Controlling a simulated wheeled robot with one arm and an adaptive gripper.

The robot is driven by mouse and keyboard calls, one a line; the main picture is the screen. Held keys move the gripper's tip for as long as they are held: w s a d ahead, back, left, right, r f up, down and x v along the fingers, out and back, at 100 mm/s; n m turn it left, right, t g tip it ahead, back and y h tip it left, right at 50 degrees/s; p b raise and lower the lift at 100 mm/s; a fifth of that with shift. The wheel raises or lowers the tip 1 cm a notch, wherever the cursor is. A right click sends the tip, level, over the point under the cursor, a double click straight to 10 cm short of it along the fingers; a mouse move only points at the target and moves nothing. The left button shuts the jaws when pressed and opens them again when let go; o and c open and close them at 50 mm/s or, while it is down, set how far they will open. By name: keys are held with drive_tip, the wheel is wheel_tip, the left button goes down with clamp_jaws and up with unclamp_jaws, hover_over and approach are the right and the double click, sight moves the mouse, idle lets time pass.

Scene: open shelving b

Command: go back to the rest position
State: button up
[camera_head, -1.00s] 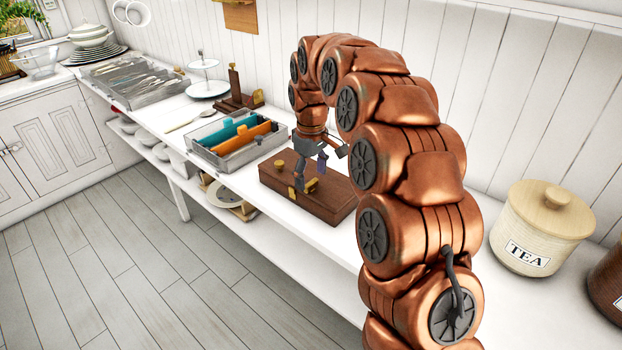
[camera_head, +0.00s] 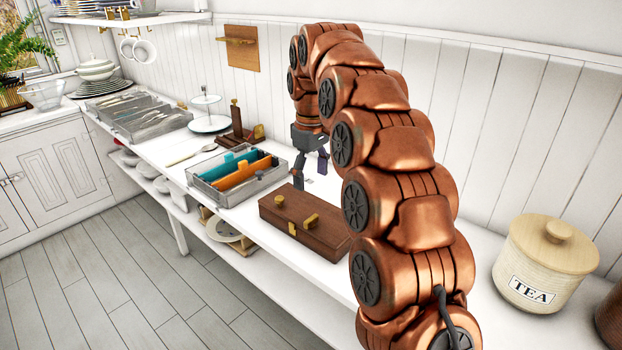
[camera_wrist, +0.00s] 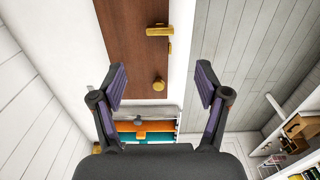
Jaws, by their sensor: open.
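My gripper (camera_head: 311,170) is open and empty. In the head view it hangs fingers down above the counter, at the back of a brown wooden box (camera_head: 300,232). The box has a gold knob and a gold handle on top and a clasp on its front, and its lid looks closed. The wrist view shows both fingers (camera_wrist: 161,90) spread wide apart, with the box (camera_wrist: 130,40) beyond them and nothing between them. My copper arm hides the right end of the box in the head view.
A clear tray (camera_head: 240,192) with teal and orange dividers stands left of the box. A TEA canister (camera_head: 543,265) stands on the right. Bare counter lies behind the box.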

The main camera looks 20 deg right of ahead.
drive_tip(key=s+r+m+p, duration=0.3)
drive_tip(key=s+p, duration=0.1)
drive_tip(key=s, duration=1.6)
drive_tip(key=s+f+m+g+p, duration=0.1)
drive_tip(key=s+f+m+p, duration=0.1)
drive_tip(key=s, duration=0.9)
drive_tip(key=s+f+m+p, duration=0.2)
drive_tip(key=s+f, duration=0.2)
drive_tip(key=s, duration=0.7)
drive_tip(key=shift+g, duration=0.4)
